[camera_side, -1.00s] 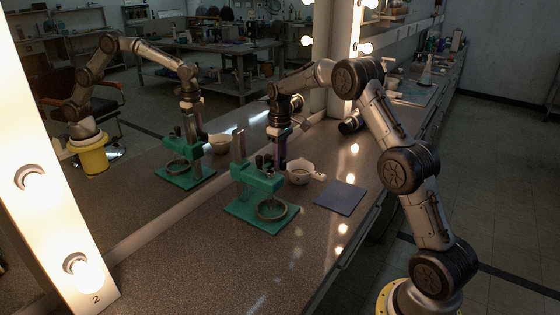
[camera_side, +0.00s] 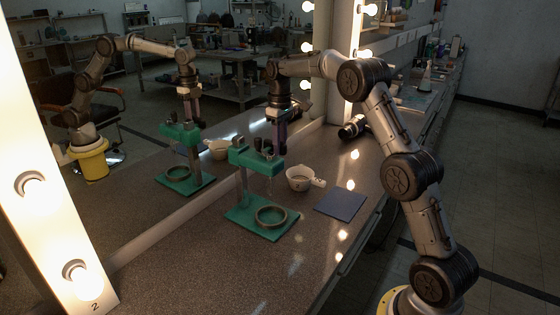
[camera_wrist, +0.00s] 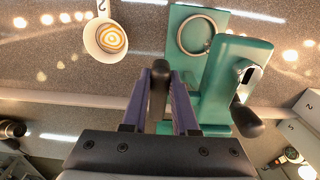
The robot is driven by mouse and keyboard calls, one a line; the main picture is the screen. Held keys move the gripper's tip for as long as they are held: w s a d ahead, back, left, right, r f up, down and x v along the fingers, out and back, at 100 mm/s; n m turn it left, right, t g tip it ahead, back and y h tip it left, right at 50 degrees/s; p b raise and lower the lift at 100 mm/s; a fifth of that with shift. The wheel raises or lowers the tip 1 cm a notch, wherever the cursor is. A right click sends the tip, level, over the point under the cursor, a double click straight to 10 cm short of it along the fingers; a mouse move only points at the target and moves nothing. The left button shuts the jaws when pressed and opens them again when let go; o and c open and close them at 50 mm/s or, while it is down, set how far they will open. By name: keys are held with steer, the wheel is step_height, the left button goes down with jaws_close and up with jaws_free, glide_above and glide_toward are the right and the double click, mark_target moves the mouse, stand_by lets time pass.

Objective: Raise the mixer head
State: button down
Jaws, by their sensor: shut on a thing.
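The mixer is green, with a base (camera_side: 240,214), an upright post (camera_side: 244,186) and a head (camera_side: 250,158) high on the post. A metal ring (camera_side: 271,215) lies on the base; it also shows in the wrist view (camera_wrist: 183,40). The head fills the right of the wrist view (camera_wrist: 232,75), with a dark knob (camera_wrist: 246,121) on it. My gripper (camera_side: 281,148) is beside the head, pointing down. In the wrist view my purple fingers (camera_wrist: 163,85) are shut on a dark handle (camera_wrist: 158,78). The fingers hide part of where the handle joins the head.
A white cup with a handle (camera_side: 300,178) stands behind the base, with latte-like rings inside in the wrist view (camera_wrist: 111,39). A blue-grey mat (camera_side: 341,204) lies to the right. A large mirror along the left reflects the mixer (camera_side: 181,134) and arm. The counter's front is clear.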

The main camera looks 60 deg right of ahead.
steer(key=shift+r, duration=0.75)
steer(key=c, duration=0.7)
jaws_free()
steer(key=shift+f, duration=0.1)
step_height(320, 180, up, 12)
steer(key=shift+r, duration=0.1)
